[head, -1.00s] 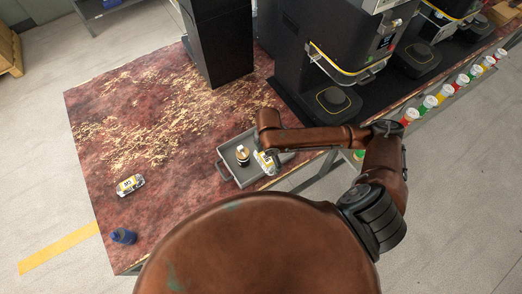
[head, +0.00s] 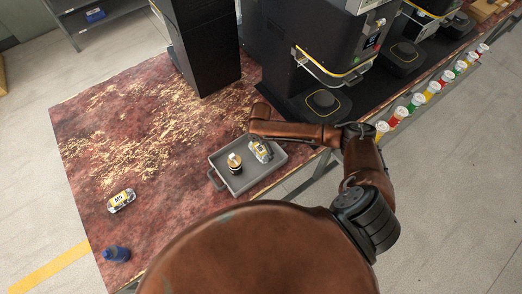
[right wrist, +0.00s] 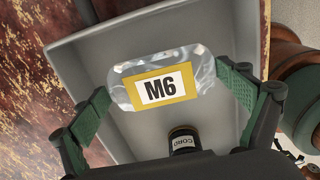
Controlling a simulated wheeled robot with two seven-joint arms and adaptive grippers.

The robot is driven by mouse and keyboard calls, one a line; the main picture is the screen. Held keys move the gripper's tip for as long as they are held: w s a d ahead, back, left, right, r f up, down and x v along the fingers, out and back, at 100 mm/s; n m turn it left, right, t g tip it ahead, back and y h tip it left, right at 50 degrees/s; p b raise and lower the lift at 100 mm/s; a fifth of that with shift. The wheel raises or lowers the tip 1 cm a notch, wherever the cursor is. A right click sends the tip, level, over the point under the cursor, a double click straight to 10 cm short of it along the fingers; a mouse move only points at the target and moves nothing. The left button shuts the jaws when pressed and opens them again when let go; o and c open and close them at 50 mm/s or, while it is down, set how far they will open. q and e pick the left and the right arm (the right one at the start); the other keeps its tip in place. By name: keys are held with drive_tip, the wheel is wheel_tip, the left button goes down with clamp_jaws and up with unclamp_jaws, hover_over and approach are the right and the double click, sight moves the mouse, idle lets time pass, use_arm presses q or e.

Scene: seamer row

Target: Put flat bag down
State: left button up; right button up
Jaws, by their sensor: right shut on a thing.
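The flat bag is clear and shiny, with a yellow-edged white label reading M6 (right wrist: 158,88). In the head view the bag (head: 261,151) is over the right part of the grey tray (head: 252,180). My right gripper (right wrist: 168,82) is shut on it, with green-padded fingers at its two ends. The tray floor lies behind the bag in the wrist view; whether the bag touches it, I cannot tell. A dark jar with a gold band (head: 235,165) stands in the tray to the left of the bag. My left gripper is not in view.
Another labelled bag (head: 121,200) and a blue bottle (head: 116,254) are on the mottled red table (head: 90,150) at left. Black machines (head: 330,60) stand behind the tray. Several coloured, white-lidded containers (head: 416,101) line the right edge. The table's middle is clear.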

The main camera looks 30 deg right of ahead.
sight(260, 148)
wheel_tip(260, 148, down, 2)
drive_tip(key=shift+s, duration=0.1)
drive_tip(key=o, duration=1)
drive_tip(key=shift+f, duration=0.1)
drive_tip(key=shift+c, duration=0.2)
wheel_tip(260, 148, up, 12)
drive_tip(key=shift+r+p, duration=0.15)
drive_tip(key=shift+p, duration=0.35)
